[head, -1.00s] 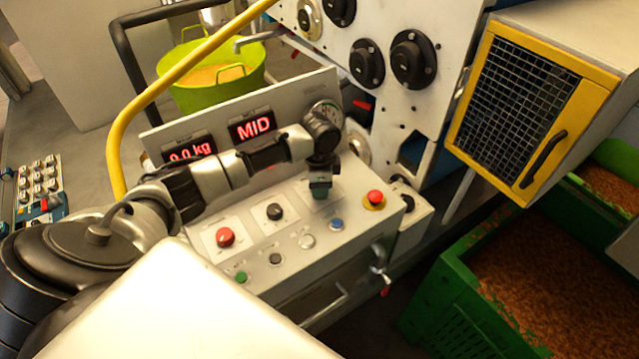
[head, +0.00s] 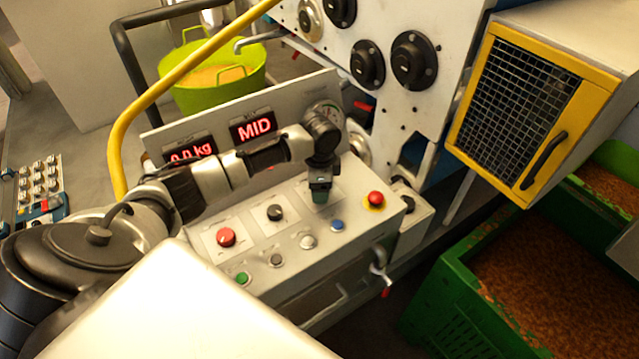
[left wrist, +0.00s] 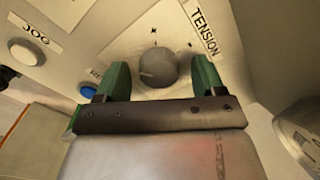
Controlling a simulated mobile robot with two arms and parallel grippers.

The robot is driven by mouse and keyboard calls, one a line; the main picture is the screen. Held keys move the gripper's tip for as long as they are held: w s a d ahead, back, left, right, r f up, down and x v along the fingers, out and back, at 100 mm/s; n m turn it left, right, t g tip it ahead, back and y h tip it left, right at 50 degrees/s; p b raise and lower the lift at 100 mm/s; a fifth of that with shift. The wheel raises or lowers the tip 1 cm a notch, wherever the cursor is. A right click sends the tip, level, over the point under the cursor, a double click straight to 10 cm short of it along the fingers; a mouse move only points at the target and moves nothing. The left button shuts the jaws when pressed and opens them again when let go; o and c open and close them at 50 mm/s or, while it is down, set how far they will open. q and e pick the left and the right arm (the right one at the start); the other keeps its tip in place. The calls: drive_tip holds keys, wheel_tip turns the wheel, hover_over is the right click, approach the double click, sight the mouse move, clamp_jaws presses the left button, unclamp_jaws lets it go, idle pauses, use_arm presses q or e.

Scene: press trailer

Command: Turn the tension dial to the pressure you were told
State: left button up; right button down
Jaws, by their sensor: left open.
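The tension dial (left wrist: 158,67) is a round grey knob on a white plate beside the printed TENSION label (left wrist: 204,30) in the left wrist view. My left gripper (left wrist: 161,80) is open, with one green finger on each side of the dial; I cannot tell if they touch it. In the head view my left gripper (head: 320,197) points down at the upper right part of the control panel (head: 290,285) and hides the dial. One red display (head: 254,128) reads MID. My right gripper is not in view.
The panel also carries a red button (head: 226,237), a black knob (head: 274,213), a blue button (head: 337,225) and a red emergency button (head: 375,198) on a yellow base. A yellow rail (head: 185,75) rises at left.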

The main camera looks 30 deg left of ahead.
use_arm(q)
wheel_tip(320, 180, up, 11)
drive_tip(key=b, duration=0.3)
drive_tip(key=shift+f, duration=0.1)
idle(0.5)
